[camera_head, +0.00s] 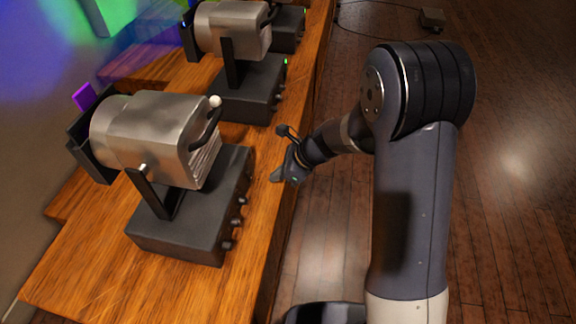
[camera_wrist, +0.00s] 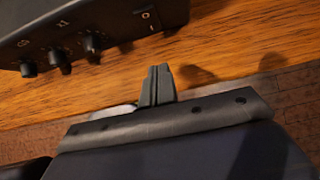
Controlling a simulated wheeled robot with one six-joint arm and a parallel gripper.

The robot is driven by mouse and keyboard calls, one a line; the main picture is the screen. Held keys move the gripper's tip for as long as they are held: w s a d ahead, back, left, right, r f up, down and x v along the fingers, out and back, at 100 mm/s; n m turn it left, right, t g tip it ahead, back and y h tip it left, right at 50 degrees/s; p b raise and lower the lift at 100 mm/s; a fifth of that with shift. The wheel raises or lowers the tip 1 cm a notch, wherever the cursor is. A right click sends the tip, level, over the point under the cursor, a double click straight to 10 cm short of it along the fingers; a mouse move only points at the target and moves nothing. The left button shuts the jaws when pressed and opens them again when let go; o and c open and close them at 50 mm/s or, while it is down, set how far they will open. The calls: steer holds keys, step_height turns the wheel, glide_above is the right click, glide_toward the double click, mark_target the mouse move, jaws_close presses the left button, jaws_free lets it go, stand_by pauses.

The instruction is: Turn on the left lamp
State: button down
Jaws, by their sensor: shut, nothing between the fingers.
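The nearest lamp (camera_head: 150,135), leftmost of the row, has a silver barrel on a black base box (camera_head: 190,225). No lit indicator shows on it. Its side faces the desk's edge and bears several knobs. In the wrist view the box (camera_wrist: 100,18) shows black knobs (camera_wrist: 92,42) and a switch marked O and I (camera_wrist: 148,18) at its right end. My gripper (camera_head: 277,174) is shut and empty over the desk's edge, beside the box's far end. In the wrist view its fingertips (camera_wrist: 158,72) point at the box near the switch, apart from it.
A second lamp (camera_head: 235,35) stands farther back, with a green light on its base (camera_head: 250,90); another lies beyond. The wooden desk (camera_head: 250,190) has a bare strip before the boxes. The floor (camera_head: 510,190) to the right is open.

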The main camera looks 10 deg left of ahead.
mark_target(251, 177)
steer(key=a, duration=0.1)
steer(key=a+f, duration=0.1)
steer(key=a, duration=0.1)
steer(key=a+p, duration=0.1)
steer(key=shift+w+a+f, duration=0.2)
steer(key=shift+a+f, duration=0.1)
steer(key=shift+a, duration=0.2)
steer(key=shift+f, duration=0.1)
steer(key=shift+a+f+b, duration=0.15)
steer(key=shift+a+b, duration=0.05)
steer(key=shift+b, duration=0.1)
steer(key=shift+r+p, duration=0.85)
steer(key=shift+r, duration=0.15)
